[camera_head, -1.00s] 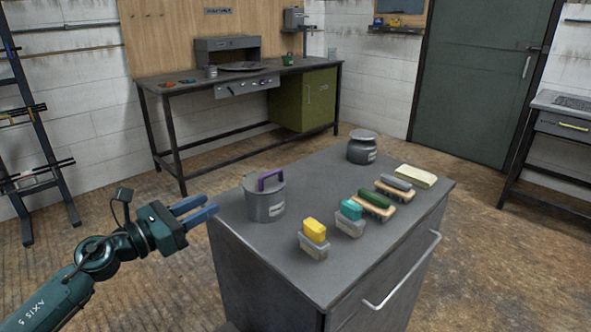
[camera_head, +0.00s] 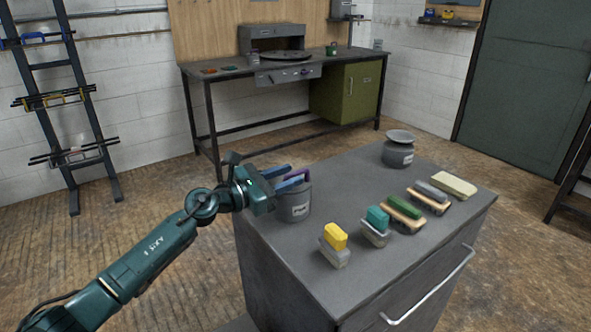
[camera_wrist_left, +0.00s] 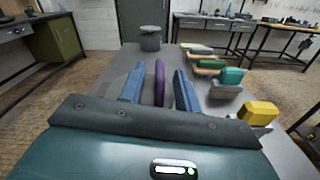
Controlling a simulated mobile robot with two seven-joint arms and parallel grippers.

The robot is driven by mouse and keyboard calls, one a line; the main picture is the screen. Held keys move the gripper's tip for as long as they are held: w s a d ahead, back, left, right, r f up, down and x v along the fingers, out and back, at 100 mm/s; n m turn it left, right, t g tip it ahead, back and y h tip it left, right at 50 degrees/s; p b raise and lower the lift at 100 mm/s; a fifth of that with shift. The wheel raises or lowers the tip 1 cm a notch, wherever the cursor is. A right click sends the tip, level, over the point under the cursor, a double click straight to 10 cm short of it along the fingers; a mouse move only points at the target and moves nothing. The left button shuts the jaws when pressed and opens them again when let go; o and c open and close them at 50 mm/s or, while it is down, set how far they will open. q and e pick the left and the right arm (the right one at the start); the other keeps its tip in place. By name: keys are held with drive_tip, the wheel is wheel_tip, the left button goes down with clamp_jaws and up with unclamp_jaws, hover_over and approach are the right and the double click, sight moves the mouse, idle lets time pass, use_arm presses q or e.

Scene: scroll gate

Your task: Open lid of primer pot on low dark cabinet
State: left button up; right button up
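A grey pot (camera_head: 295,208) with a pale label stands at the left end of the low dark cabinet (camera_head: 300,258). Its lid has an upright purple handle (camera_head: 307,176), mostly hidden behind my fingers in the head view. My left gripper (camera_head: 297,173) is open at the lid, with two blue fingers. In the left wrist view, the purple handle (camera_wrist_left: 159,82) stands between the fingers, with gaps visible on both sides. The lid appears seated on the pot. A second grey pot (camera_head: 397,154) with a wide flat top stands at the cabinet's back. My right gripper is not in view.
Yellow (camera_head: 336,236) and teal (camera_head: 377,220) blocks on grey bases, green (camera_head: 405,208) and grey (camera_head: 431,191) topped brushes and a pale block (camera_head: 453,186) line the cabinet's right side. A workbench (camera_head: 222,73) stands behind. The cabinet top between the pots is clear.

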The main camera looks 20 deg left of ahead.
use_arm(q)
drive_tip(key=shift+x, duration=1.4)
drive_tip(key=shift+c, duration=0.3)
clamp_jaws()
